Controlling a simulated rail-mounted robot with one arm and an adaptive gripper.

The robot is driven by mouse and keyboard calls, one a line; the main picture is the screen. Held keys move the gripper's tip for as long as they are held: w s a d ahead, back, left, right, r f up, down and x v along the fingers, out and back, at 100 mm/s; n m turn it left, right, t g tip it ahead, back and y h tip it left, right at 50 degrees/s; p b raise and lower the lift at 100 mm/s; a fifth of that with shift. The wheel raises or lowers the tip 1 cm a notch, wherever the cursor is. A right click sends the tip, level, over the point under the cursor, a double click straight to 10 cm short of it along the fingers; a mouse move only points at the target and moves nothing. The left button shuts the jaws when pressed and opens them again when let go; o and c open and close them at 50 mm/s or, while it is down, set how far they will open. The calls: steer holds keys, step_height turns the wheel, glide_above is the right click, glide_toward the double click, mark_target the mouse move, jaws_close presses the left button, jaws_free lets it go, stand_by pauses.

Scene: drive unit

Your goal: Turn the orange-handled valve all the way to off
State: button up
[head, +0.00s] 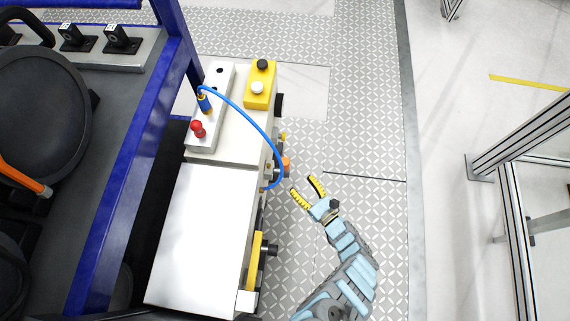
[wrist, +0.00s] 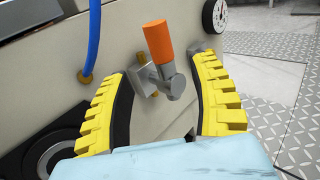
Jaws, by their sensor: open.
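The orange-handled valve (wrist: 160,45) is in the wrist view, on the side of a pale cabinet. Its orange handle points up and leans slightly left, above a grey metal body. In the head view only a small orange part of the valve (head: 286,163) shows at the cabinet's right side. My gripper (head: 304,188) is open, with yellow ridged fingers, just to the right of the valve. In the wrist view my gripper (wrist: 165,95) has one finger on each side of the valve body, with nothing held. I see no finger touching the handle.
The white cabinet (head: 195,235) has a blue hose (head: 250,119) curving down beside the valve. A red knob (head: 198,128) and a yellow button box (head: 261,84) are on top. A yellow handle (head: 255,262) juts from the side nearer me. The patterned floor (head: 360,130) to the right is clear.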

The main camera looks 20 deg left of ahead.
mark_target(288, 168)
steer(key=b+x, duration=0.1)
steer(key=x, duration=0.9)
steer(key=shift+b, duration=0.4)
jaws_close()
